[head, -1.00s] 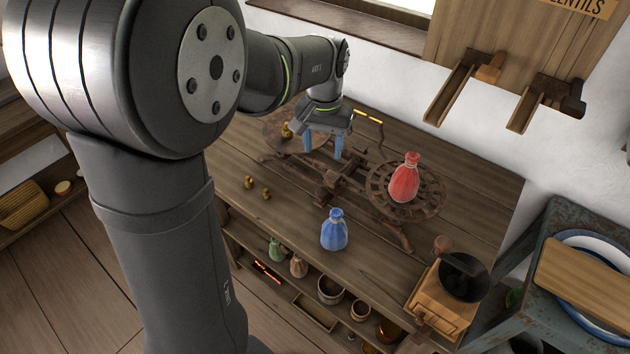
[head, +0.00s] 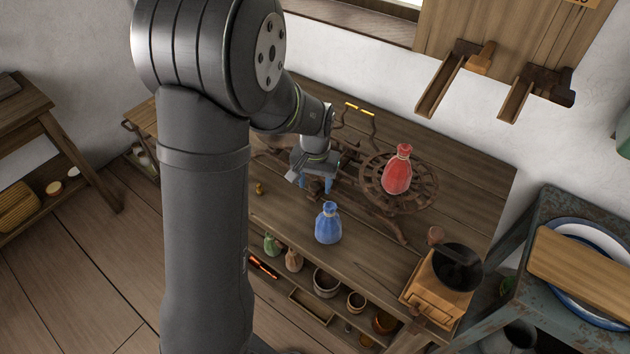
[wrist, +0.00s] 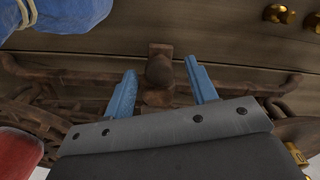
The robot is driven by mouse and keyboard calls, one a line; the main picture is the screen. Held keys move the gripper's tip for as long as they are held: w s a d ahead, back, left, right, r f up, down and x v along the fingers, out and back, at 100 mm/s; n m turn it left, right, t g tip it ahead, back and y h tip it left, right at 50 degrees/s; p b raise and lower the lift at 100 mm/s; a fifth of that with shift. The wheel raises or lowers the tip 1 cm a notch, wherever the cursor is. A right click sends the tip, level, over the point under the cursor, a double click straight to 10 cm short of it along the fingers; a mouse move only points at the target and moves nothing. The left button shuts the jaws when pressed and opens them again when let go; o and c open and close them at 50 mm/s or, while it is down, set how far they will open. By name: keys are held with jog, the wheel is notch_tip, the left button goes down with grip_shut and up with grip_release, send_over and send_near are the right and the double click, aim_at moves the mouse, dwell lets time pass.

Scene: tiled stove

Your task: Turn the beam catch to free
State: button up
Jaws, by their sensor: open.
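The rusty brown balance scale (head: 385,222) stands on the wooden bench, with a red bag (head: 397,170) on its right pan. In the wrist view, a brown block with a rounded knob (wrist: 160,69), which looks like the beam catch, sits at the middle of the scale's base. My gripper (head: 317,184) is over the middle of the scale. It is open, and in the wrist view its blue fingers (wrist: 160,75) stand on either side of the knob, with gaps visible on both sides. My wrist mostly hides the catch in the head view, and I cannot tell its setting.
A blue bag (head: 328,224) stands on the bench in front of the scale, close to my gripper. Brass weights (head: 259,188) lie to the left. A coffee grinder (head: 440,280) stands at the right front corner. The bench right of the scale is clear.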

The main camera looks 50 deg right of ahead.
jog(key=shift+c, duration=0.4)
jog(key=c, duration=0.9)
jog(key=shift+m, duration=0.4)
jog(key=m, duration=0.4)
jog(key=shift+m, duration=2.3)
jog(key=o, duration=1)
